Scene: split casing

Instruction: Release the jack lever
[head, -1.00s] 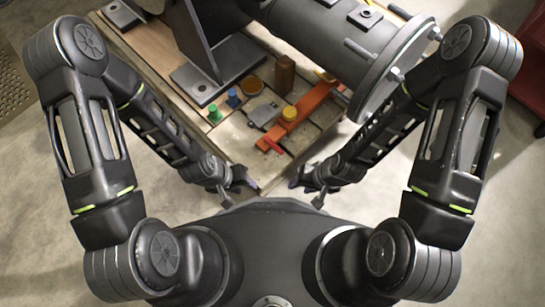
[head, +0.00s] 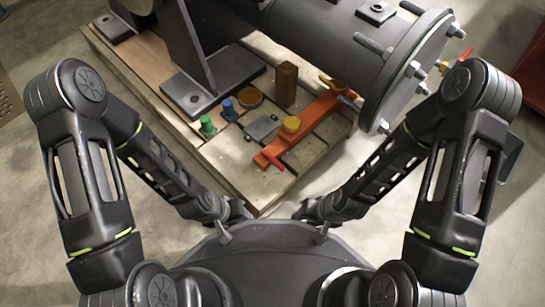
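An orange bar (head: 305,130) lies on the pallet's near right part. A short red lever (head: 275,161) sits at its near end and a yellow round knob (head: 292,124) on its top. Another small red handle (head: 465,54) shows beyond the grey casing's flange (head: 411,72). I cannot tell for certain which of these is the jack lever. My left gripper (head: 239,210) and my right gripper (head: 303,211) are low, close to my body, near the pallet's front corner. Both are apart from the levers. Their fingers are too small and dark to tell open from shut.
The wooden pallet (head: 215,165) carries a green peg (head: 207,126), a blue peg (head: 228,110), a brown block (head: 287,85), an amber disc (head: 250,95) and a grey plate (head: 262,127). A heavy grey stand (head: 210,75) is behind. Bare floor surrounds the pallet.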

